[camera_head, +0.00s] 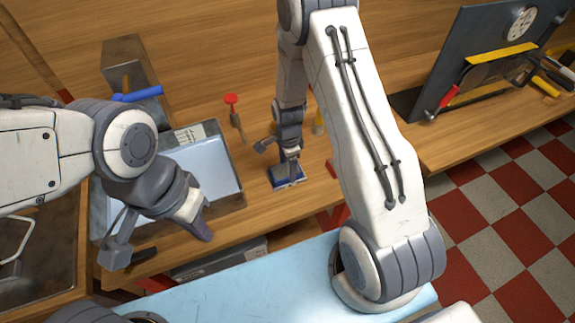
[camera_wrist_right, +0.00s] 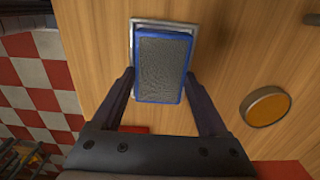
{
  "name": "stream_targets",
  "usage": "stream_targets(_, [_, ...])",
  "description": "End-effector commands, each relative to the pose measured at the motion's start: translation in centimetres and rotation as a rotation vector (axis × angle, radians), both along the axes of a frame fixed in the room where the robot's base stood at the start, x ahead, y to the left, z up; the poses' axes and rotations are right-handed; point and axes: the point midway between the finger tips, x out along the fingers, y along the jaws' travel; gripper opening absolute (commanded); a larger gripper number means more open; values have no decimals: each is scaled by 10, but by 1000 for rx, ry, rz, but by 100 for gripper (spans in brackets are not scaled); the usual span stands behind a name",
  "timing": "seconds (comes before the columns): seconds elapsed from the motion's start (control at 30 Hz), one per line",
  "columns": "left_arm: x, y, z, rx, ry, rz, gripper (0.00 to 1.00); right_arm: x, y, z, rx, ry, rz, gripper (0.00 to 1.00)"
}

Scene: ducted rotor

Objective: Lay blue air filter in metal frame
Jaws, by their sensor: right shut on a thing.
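The blue air filter (camera_wrist_right: 162,68), a blue-rimmed rectangle with a grey mesh face, is between the fingers of my right gripper (camera_wrist_right: 161,76), which is shut on its sides. The filter (camera_head: 279,183) also shows under my right gripper (camera_head: 288,172) in the head view. The metal frame (camera_wrist_right: 192,24) is a thin silver rim behind the filter, showing mainly along the top and upper sides. The filter covers most of it and sits slightly lower in the picture. I cannot tell whether they touch. My left gripper (camera_head: 198,222) hangs by the tray's front edge; its jaw opening is unclear.
A metal tray (camera_head: 232,203) with a pale inside stands left on the wooden bench. A red-topped tool (camera_head: 232,105) lies behind it. A round orange-brown disc (camera_wrist_right: 266,106) is right of the filter in the wrist view. A dark tool panel (camera_head: 450,60) stands at right.

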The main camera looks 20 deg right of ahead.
Motion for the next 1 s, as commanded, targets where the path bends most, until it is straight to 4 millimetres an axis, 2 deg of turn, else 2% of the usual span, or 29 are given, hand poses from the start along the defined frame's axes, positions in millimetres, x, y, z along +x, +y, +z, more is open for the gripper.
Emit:
stream_targets(0.03, [0,0,-2,0,0,0,0,0,0,-3,0,0,0,18])
stream_targets(0.07, [0,0,-1,0,0,0,0,0,0,-2,0,0,0,88])
stream_targets(0.1, [0,0,-1,0,0,0,0,0,0,-1,0,0,0,100])
stream_targets(0.33, [0,0,0,0,0,0,0,0,0,0,0,0,0,100])
stream_targets(0.47, [0,0,0,0,0,0,0,1,0,7,0,-2,0,100])
stream_targets(0.57, [0,0,-3,0,0,0,0,1,0,21,0,-5,0,100])
stream_targets(0.8, [0,0,-11,0,0,0,0,2,0,72,0,-7,-1,100])
stream_targets(1.0, [0,0,-15,0,0,0,0,1,-1,107,0,-4,0,100])
